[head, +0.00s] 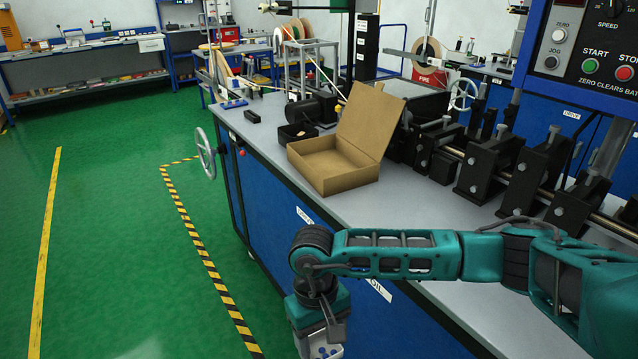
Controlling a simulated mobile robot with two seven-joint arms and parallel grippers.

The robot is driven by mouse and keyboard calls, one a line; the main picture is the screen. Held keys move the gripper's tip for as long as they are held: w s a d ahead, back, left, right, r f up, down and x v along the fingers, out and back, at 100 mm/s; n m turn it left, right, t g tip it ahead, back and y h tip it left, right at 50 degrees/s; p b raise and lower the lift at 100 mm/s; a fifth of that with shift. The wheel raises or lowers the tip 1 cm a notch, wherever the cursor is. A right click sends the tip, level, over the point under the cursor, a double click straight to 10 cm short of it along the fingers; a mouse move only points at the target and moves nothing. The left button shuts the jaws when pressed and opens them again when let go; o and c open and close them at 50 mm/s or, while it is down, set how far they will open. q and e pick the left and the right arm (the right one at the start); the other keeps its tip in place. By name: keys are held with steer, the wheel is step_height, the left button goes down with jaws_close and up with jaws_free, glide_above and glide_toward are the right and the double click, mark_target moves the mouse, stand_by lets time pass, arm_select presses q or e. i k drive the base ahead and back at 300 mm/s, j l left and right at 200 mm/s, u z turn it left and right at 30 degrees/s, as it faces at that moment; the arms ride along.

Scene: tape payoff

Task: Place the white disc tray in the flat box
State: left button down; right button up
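The flat box (335,182) is a brown cardboard box on the grey bench top, with its lid (367,118) standing open at the back. Its inside looks empty. My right arm comes in from the right, and my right gripper (322,338) points down at the bottom of the view, in front of the bench side. A white tray (330,353) with blue discs shows at its fingers, off the bench and partly cut off by the bottom edge; the gripper appears shut on it. My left gripper is not in view.
Black machine blocks and rollers (490,165) line the bench behind and right of the box. A small black bin (297,133) stands behind its left side. The bench top (385,207) is bare in front and right of the box. A handwheel (204,155) juts from the bench's left end.

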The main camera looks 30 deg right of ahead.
mark_target(330, 169)
steer(key=i+z, duration=0.15)
steer(key=i, duration=0.35)
steer(key=i+j+z, duration=0.1)
steer(key=i, duration=0.45)
